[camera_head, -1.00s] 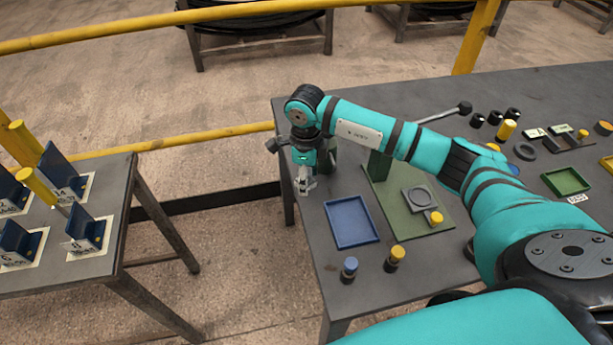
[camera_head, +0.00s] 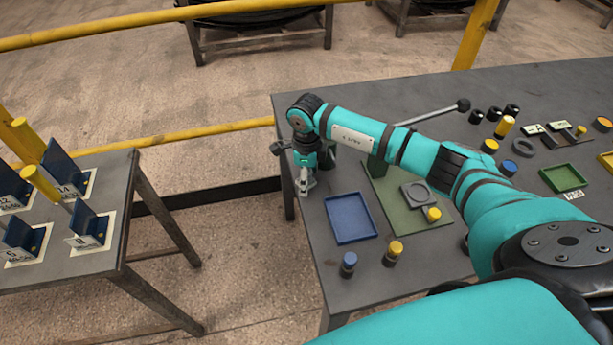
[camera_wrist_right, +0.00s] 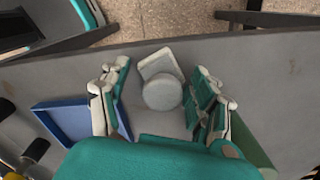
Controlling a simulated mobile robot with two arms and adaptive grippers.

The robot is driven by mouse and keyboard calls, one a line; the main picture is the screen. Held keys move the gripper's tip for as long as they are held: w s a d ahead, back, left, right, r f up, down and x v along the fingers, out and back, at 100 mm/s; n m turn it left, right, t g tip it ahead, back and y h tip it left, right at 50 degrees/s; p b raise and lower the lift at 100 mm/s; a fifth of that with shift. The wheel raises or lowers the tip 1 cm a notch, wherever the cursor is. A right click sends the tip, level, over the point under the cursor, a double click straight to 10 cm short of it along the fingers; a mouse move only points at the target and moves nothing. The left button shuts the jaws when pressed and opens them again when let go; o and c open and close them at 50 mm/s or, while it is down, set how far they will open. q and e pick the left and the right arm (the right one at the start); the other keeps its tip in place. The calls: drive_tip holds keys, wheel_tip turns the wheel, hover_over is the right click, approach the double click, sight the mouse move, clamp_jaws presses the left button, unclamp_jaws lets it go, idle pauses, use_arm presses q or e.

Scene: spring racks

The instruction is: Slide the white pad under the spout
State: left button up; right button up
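In the right wrist view, a whitish square pad (camera_wrist_right: 157,63) with a round knob (camera_wrist_right: 162,93) on it lies on the grey table between my right fingers. My right gripper (camera_wrist_right: 162,104) is open, with a finger on each side and gaps to the knob. In the head view my right gripper (camera_head: 304,188) points down near the table's left edge, and it hides the pad. I cannot make out a spout. My left gripper is out of view.
A blue tray (camera_head: 351,237) lies in front of the right gripper. Blue-topped (camera_head: 349,260) and yellow-topped (camera_head: 395,248) pegs stand at the front. A grey ringed block (camera_head: 418,194) sits on the green plate. A separate rack table (camera_head: 84,262) stands left, across a floor gap.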

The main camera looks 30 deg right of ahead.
drive_tip(key=shift+o, duration=0.7)
drive_tip(key=shift+r, duration=0.1)
drive_tip(key=shift+r, duration=0.25)
wheel_tip(320, 180, up, 10)
drive_tip(key=shift+r+b, duration=0.2)
drive_tip(key=shift+b, duration=0.9)
drive_tip(key=shift+r, duration=0.65)
drive_tip(key=shift+s, duration=0.1)
